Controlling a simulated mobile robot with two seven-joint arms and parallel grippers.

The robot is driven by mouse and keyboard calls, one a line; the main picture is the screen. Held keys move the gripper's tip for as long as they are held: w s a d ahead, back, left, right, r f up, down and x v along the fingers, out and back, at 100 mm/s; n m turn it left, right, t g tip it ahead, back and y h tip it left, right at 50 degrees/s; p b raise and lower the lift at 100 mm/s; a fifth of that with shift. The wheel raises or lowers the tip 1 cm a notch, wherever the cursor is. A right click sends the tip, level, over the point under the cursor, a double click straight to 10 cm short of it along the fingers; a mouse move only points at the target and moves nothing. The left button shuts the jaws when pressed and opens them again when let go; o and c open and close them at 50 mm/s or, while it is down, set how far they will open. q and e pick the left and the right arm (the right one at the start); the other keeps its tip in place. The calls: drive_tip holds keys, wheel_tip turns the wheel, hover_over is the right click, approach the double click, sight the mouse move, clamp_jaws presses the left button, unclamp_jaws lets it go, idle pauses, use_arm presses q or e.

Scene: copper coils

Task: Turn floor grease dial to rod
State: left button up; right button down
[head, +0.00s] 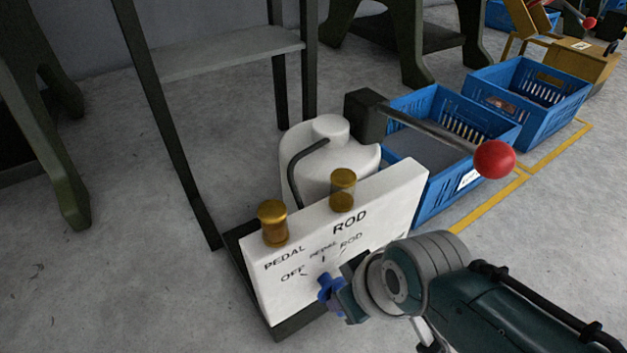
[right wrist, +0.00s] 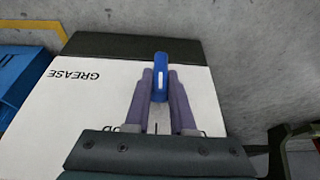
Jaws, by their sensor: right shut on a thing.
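The grease dial is a blue knob (head: 325,286) low on the front of the white panel (head: 393,207). The panel has the words PEDAL, ROD and OFF printed on it. My right gripper (head: 338,290) is shut on the dial from the front right. In the right wrist view the blue dial (right wrist: 160,75) with a white mark shows between the two fingers of the gripper (right wrist: 160,82). The gripper covers part of the dial and the print around it, so I cannot tell which label it points to. My left gripper is not in view.
Two brass-topped cups (head: 273,222) (head: 343,189) stand on the panel's top edge. A white tank (head: 310,165) is behind it. A lever with a red ball (head: 494,159) reaches over the blue crates (head: 468,182). The floor in front is clear.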

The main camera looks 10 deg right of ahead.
drive_tip(key=shift+d+f+y, duration=0.1)
drive_tip(key=shift+d+y, duration=0.1)
drive_tip(key=shift+y, duration=0.4)
drive_tip(key=shift+w+d+f+m+g+y+b, duration=0.15)
drive_tip(key=shift+m+g+y+b, duration=0.15)
drive_tip(key=shift+y+b, duration=0.25)
drive_tip(key=shift+d+f+m+g+y+b, duration=0.15)
drive_tip(key=shift+m+g+y+b, duration=0.15)
drive_tip(key=shift+y+b, duration=1.1)
drive_tip(key=shift+d+r+m+g+y+b, duration=0.15)
drive_tip(key=shift+g+y+b, duration=0.25)
drive_tip(key=shift+y+b, duration=0.95)
drive_tip(key=shift+f+h+b, duration=0.1)
drive_tip(key=shift+h+b, duration=0.2)
